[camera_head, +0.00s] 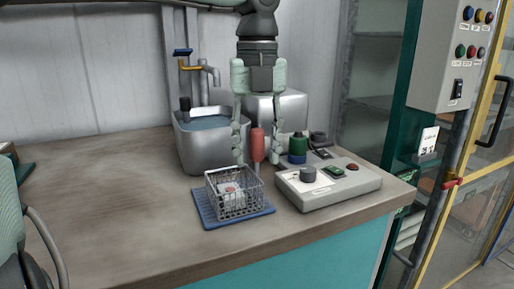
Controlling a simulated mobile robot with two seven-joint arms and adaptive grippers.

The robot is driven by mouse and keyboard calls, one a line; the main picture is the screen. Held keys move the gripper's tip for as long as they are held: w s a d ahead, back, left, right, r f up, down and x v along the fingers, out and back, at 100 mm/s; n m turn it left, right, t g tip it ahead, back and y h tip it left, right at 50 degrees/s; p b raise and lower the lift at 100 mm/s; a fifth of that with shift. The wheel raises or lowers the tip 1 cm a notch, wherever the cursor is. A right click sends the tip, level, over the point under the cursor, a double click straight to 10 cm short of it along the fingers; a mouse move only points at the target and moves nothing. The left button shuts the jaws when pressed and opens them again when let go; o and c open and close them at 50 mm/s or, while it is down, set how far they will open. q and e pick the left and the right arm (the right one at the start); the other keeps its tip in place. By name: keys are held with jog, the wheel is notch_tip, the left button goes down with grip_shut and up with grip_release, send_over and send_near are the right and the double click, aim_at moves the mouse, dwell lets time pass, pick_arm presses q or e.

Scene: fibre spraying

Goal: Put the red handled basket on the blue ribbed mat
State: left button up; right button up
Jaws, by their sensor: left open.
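The basket (233,194) is a grey wire mesh box with an upright red handle (258,143) at its back right side. It stands upright on the blue mat (208,217), whose edges show around it. A small pale item with a red spot shows inside the basket. My left gripper (257,158) points down behind and above the basket. Its two fingers are spread, one on each side of the red handle, with visible gaps; I cannot tell the exact depth between them. My right gripper is not in view.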

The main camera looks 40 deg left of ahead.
pick_arm(q)
jog(key=shift+r, duration=0.4)
notch_tip(320, 180, up, 11)
jog(key=shift+f, duration=0.15)
jog(key=shift+r, duration=0.4)
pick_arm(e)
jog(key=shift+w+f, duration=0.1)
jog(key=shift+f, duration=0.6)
